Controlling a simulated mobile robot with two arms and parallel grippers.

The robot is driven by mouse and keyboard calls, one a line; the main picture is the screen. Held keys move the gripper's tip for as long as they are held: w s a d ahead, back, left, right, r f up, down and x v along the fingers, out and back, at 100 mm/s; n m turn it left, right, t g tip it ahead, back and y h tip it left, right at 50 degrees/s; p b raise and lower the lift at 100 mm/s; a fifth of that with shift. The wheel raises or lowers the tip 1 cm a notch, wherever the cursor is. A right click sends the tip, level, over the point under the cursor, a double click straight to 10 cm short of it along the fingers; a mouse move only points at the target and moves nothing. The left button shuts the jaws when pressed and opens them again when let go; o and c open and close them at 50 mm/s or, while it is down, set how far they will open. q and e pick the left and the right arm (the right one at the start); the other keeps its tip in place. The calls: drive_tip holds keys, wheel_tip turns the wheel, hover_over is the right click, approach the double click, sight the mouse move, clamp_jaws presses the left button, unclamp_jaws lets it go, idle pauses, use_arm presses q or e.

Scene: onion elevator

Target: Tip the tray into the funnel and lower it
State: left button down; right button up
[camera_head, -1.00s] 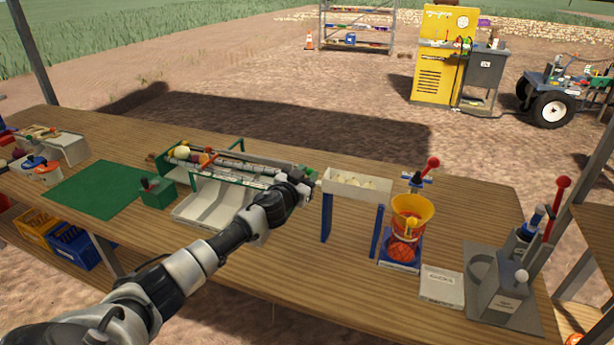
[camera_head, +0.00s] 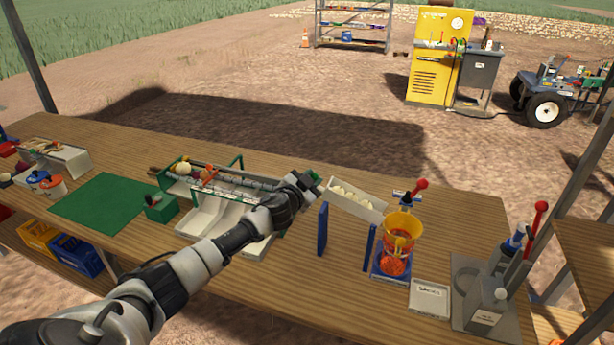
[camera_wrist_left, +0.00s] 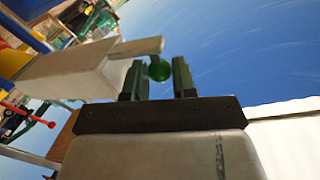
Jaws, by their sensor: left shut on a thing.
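The long white tray (camera_head: 345,208) holds several pale onions and slopes down to the right, its left end raised above the left blue post (camera_head: 323,230). Its low right end is near the yellow-orange funnel (camera_head: 403,224), which sits on a blue stand with red netting (camera_head: 394,264) below. My left gripper (camera_head: 312,184) is at the tray's raised left end. In the left wrist view, its two fingers (camera_wrist_left: 157,80) hold the green knob (camera_wrist_left: 160,69) on the tray's end (camera_wrist_left: 85,70). No onions are visibly falling. My right gripper is not in view.
A green-framed roller sorter (camera_head: 235,185) with a white chute stands left of the tray, under my arm. A small white labelled box (camera_head: 430,296) and a grey lever press (camera_head: 490,300) stand right of the funnel. The front middle of the table is clear.

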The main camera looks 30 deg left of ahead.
use_arm(q)
drive_tip(key=shift+w+d+r+m+p, duration=0.15)
drive_tip(key=shift+d+r+m+p, duration=0.5)
drive_tip(key=shift+r+p, duration=0.45)
drive_tip(key=shift+w+d+r+m+p, duration=0.15)
drive_tip(key=shift+d+r+m+p, duration=0.4)
drive_tip(key=shift+d+r+p, duration=0.5)
drive_tip(key=shift+a+f, duration=0.15)
drive_tip(key=shift+a, duration=0.15)
drive_tip(key=c, duration=1.2)
unclamp_jaws()
drive_tip(key=shift+s, duration=0.1)
drive_tip(key=shift+s+d+r+b, duration=0.2)
drive_tip(key=shift+s+b, duration=0.1)
drive_tip(key=shift+s, duration=1.45)
drive_tip(key=shift+s+d+r+b, duration=0.15)
drive_tip(key=shift+s+b, duration=0.2)
drive_tip(key=shift+s, duration=1.4)
drive_tip(key=shift+s+d+r+b, duration=0.1)
drive_tip(key=shift+s+r+b, duration=0.15)
drive_tip(key=shift+s, duration=1.5)
